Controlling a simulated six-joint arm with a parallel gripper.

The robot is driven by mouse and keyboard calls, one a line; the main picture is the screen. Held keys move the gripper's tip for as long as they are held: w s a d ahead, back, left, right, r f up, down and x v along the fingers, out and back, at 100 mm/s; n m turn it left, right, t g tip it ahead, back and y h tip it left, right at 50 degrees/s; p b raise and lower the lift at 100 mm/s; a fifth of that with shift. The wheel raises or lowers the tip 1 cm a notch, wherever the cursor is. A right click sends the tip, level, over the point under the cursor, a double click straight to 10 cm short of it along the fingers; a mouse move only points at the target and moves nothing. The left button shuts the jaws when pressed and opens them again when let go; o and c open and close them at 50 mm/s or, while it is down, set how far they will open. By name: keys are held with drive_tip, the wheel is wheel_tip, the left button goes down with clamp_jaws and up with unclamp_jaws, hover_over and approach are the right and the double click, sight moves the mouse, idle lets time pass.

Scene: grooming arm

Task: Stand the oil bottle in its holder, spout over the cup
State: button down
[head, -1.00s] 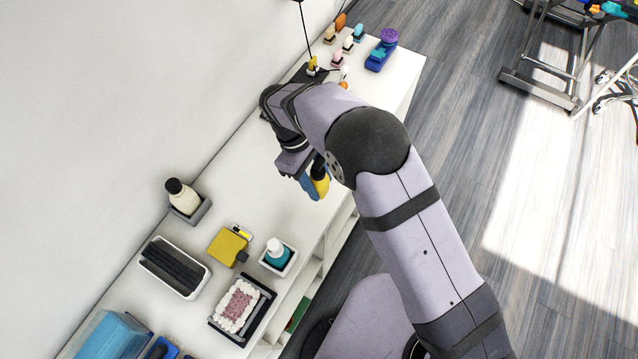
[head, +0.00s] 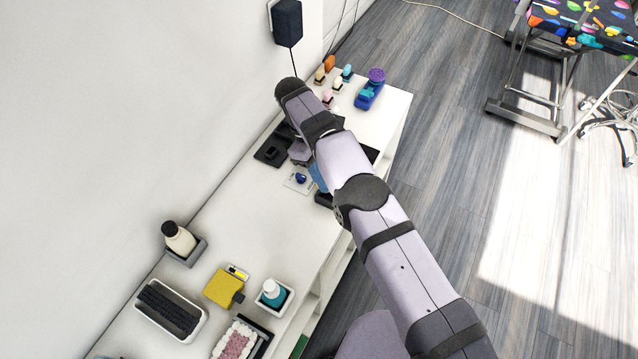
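My gripper (head: 316,176) is low over the far half of the white counter, largely hidden behind my own arm. Only a bluish part of it shows, and its fingers cannot be made out. I cannot see whether it holds a bottle. A dark square stand (head: 272,152) lies just left of it, with a small dark part on it. A pale card or plate (head: 299,181) with a small blue item lies close to the gripper. I cannot tell the oil bottle, its holder or the cup for certain; my arm covers part of this area.
A cream bottle with black cap (head: 179,238) stands in a grey holder. A teal pump bottle (head: 272,292), yellow block (head: 223,288) and brush tray (head: 170,310) are nearer. Small coloured items (head: 334,84) and a blue-purple item (head: 370,90) stand at the far end. The middle counter is clear.

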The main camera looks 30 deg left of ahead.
drive_tip(key=shift+w+d+r, duration=0.4)
drive_tip(key=shift+w+d, duration=0.05)
drive_tip(key=shift+w, duration=0.3)
drive_tip(key=shift+r+p, duration=0.1)
drive_tip(key=shift+p, duration=0.3)
wheel_tip(320, 180, down, 7)
drive_tip(key=b, duration=0.6)
drive_tip(key=shift+b, duration=0.4)
idle(0.6)
drive_tip(key=c, duration=1)
unclamp_jaws()
drive_tip(key=shift+s, duration=0.1)
